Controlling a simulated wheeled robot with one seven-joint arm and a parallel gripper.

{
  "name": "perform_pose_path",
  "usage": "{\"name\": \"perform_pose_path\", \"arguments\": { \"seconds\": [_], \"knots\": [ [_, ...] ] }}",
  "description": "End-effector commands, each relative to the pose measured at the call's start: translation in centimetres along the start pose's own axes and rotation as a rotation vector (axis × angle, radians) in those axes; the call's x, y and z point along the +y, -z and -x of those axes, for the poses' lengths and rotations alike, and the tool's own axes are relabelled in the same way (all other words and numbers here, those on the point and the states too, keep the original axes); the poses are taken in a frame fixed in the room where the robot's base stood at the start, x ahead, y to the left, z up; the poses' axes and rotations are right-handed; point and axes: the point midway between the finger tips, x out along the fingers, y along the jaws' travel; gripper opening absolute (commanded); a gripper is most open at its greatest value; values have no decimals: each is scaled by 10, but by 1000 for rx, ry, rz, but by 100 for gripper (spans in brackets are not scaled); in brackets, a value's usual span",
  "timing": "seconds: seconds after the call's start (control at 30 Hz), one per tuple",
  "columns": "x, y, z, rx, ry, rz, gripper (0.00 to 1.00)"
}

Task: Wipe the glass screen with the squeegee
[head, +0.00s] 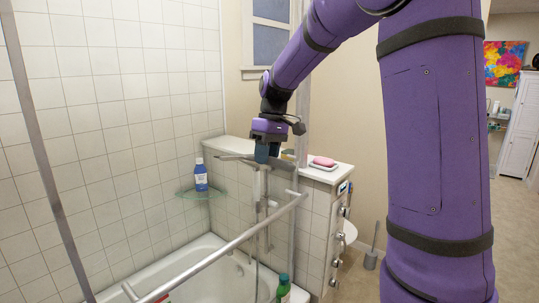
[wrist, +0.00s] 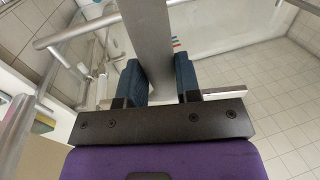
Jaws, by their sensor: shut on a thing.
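My gripper (head: 262,157) points down at the near side of the bath. It is shut on the squeegee, a grey tool whose flat bar (head: 235,158) reaches out left of the fingers and whose shaft hangs below. In the wrist view, the two dark blue fingers of my gripper (wrist: 158,80) hold the grey squeegee (wrist: 150,35) between them, with a pale bar crossing behind. The glass screen (head: 140,130) is clear and hard to make out, with a grey metal edge at the left. I cannot tell whether the squeegee touches the glass.
A metal rail (head: 220,240) runs slantwise across the bath front. The white bathtub (head: 205,262) lies behind it. A blue bottle (head: 201,175) stands on a glass corner shelf. A pink soap (head: 324,161) lies on a tiled ledge. A green bottle (head: 283,288) stands low near the bath.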

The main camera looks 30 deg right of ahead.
Motion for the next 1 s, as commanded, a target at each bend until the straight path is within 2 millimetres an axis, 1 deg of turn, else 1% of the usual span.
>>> {"name": "perform_pose_path", "arguments": {
  "seconds": [0.3, 0.67, 1.0],
  "knots": [
    [-24, 2, -5, 0, 1, 2, 12],
    [-37, 2, -8, 1, 0, 3, 12],
    [-62, 1, -14, 0, 0, 2, 12]
  ]
}}
